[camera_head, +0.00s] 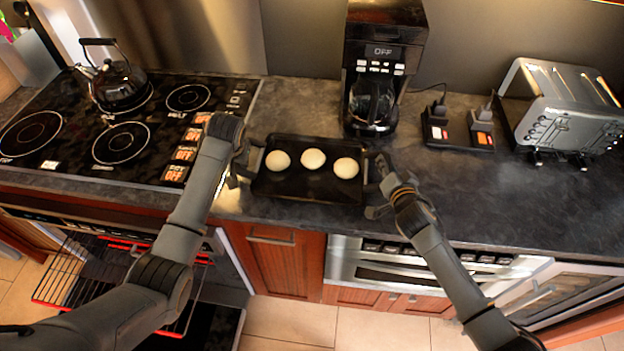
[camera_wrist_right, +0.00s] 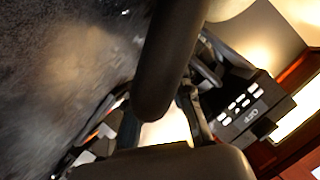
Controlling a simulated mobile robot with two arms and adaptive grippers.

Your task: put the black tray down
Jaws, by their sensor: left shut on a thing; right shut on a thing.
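The black tray (camera_head: 305,186) carries three pale round buns (camera_head: 313,159) in a row. It is over the dark counter, between the stove and the coffee maker, and looks about level. I cannot tell whether its underside touches the counter. My left gripper (camera_head: 248,163) is shut on the tray's left end. My right gripper (camera_head: 377,180) is shut on the tray's right end. In the right wrist view my fingers are close up, and the grip itself is hard to make out.
A coffee maker (camera_head: 382,60) stands behind the tray's right end. The stove (camera_head: 150,118) with a kettle (camera_head: 115,82) is at left. A toaster (camera_head: 565,110) and a small black socket block (camera_head: 457,130) are at right. The counter (camera_head: 480,195) right of the tray is clear. An oven rack (camera_head: 70,270) sticks out below left.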

